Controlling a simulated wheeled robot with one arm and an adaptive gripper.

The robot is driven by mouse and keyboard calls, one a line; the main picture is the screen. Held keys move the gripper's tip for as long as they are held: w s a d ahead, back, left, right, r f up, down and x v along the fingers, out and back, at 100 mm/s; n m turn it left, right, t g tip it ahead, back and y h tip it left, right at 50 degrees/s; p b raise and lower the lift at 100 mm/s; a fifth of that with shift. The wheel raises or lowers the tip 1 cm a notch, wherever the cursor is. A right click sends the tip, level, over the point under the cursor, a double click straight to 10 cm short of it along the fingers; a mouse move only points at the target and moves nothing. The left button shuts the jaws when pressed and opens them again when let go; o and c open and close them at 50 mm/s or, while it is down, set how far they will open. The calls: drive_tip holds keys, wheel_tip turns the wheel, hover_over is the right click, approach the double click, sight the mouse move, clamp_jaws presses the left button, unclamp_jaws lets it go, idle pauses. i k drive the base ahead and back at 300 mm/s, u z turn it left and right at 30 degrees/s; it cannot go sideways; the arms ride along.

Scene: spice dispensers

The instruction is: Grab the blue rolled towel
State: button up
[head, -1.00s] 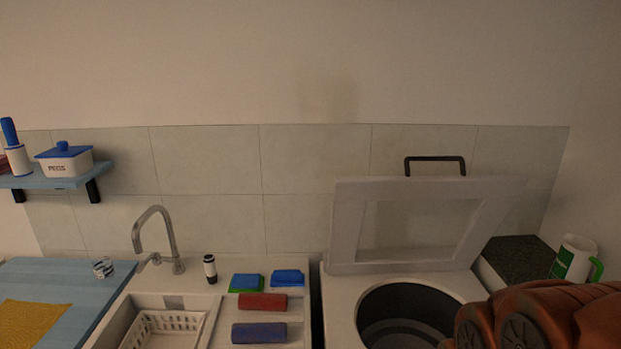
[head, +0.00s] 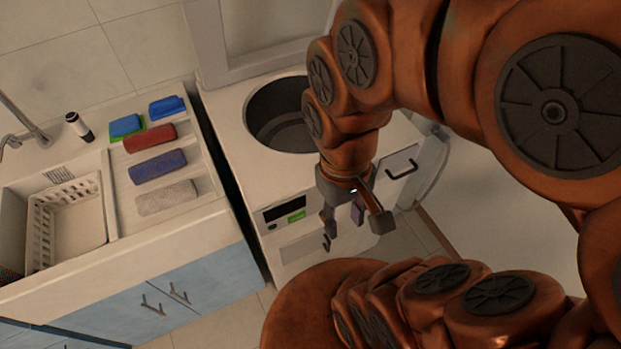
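The blue rolled towel (head: 157,166) lies on the white counter right of the sink. It sits between a red rolled towel (head: 149,138) behind it and a light grey rolled towel (head: 167,197) in front of it. My gripper (head: 354,228) hangs pointing down in front of the white top-loading machine, well to the right of the towels. Its fingers are spread apart, with nothing seen between them.
Two blue-topped folded items (head: 126,125) (head: 167,106) lie behind the red towel. A white basket (head: 68,218) is in the sink at left, near a faucet (head: 24,122). The machine (head: 235,150) has its lid raised and its round drum open. A dark gap separates it from the counter.

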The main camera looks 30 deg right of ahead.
sight(149, 169)
drive_tip(key=u, duration=0.5)
drive_tip(key=k, duration=0.55)
drive_tip(key=u, duration=0.35)
drive_tip(key=i, duration=1)
drive_tip(key=u, duration=0.75)
